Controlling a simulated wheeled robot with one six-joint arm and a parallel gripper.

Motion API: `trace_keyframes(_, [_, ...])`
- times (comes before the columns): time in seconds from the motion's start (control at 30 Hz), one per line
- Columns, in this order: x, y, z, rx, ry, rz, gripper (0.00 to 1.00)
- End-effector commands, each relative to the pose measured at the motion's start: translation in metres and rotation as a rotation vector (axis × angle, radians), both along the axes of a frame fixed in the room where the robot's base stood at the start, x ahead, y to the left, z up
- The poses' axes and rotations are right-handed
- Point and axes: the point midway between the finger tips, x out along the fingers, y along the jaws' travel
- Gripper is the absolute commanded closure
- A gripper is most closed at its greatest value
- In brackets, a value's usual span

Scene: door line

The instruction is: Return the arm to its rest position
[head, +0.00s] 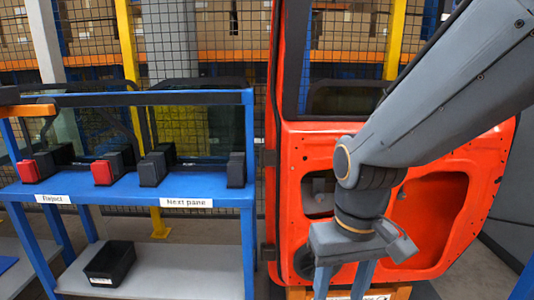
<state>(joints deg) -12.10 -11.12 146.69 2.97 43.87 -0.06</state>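My grey arm (440,100) reaches in from the upper right and bends downward in front of the red door. My gripper (343,285) hangs at the bottom centre-right, pointing down. Its two bluish fingers stand apart with a clear gap, and nothing shows between them but the background. The fingertips are cut off by the lower picture edge. The arm and gripper hide part of the door's middle and lower area.
The red door (293,160) stands upright behind my arm. A blue rack (110,190) at left has "Reject" and "Next pane" labels, glass panes (190,125) in black and red holders, and a black bin (110,262) on its lower shelf. Mesh fencing (225,45) runs behind.

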Motion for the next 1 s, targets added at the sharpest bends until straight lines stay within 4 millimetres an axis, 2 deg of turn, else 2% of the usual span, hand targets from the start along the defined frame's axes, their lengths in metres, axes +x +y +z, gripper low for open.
trace_keyframes(0.03, [-0.002, -0.007, 0.013, -0.004, 0.004, -0.018, 0.53])
trace_keyframes(0.1, [-0.002, -0.015, 0.023, -0.009, 0.005, -0.041, 0.53])
trace_keyframes(0.43, [-0.005, -0.053, 0.061, -0.026, 0.007, -0.146, 0.53])
trace_keyframes(0.6, [-0.006, -0.064, 0.07, -0.031, 0.007, -0.175, 0.53])
trace_keyframes(1.0, [-0.006, -0.066, 0.069, -0.033, 0.006, -0.183, 0.53])
